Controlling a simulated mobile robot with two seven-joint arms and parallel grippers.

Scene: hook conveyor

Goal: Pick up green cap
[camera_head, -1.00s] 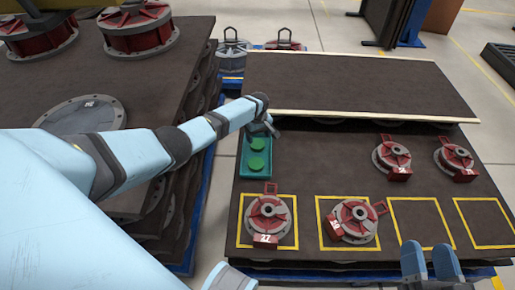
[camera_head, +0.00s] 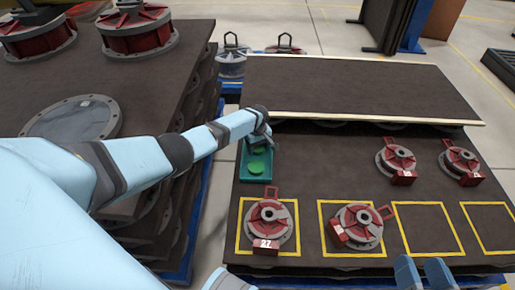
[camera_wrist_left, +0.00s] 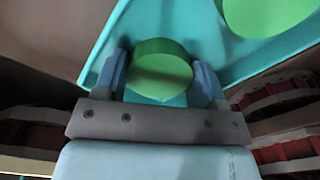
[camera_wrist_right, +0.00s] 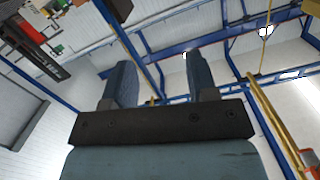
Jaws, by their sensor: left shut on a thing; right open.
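A teal tray (camera_head: 246,177) with two green caps stands at the left side of the table's surface. My left gripper (camera_head: 260,142) reaches down at the tray's far end. In the left wrist view, its fingers (camera_wrist_left: 162,80) are shut on one green cap (camera_wrist_left: 160,74), one finger on each side. The teal tray (camera_wrist_left: 185,22) lies behind it. The other green cap (camera_wrist_left: 265,14) sits on the tray beyond; it is also clear in the head view (camera_head: 257,168). My right gripper (camera_head: 424,274) is open and empty at the bottom edge; its fingers (camera_wrist_right: 157,85) show apart.
Red-and-grey round parts stand in two yellow squares, one at left (camera_head: 268,224) and one beside it (camera_head: 358,226). Two more stand farther back (camera_head: 396,160) (camera_head: 460,163). Two yellow squares at right are empty. A raised dark board (camera_head: 360,85) lies behind.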

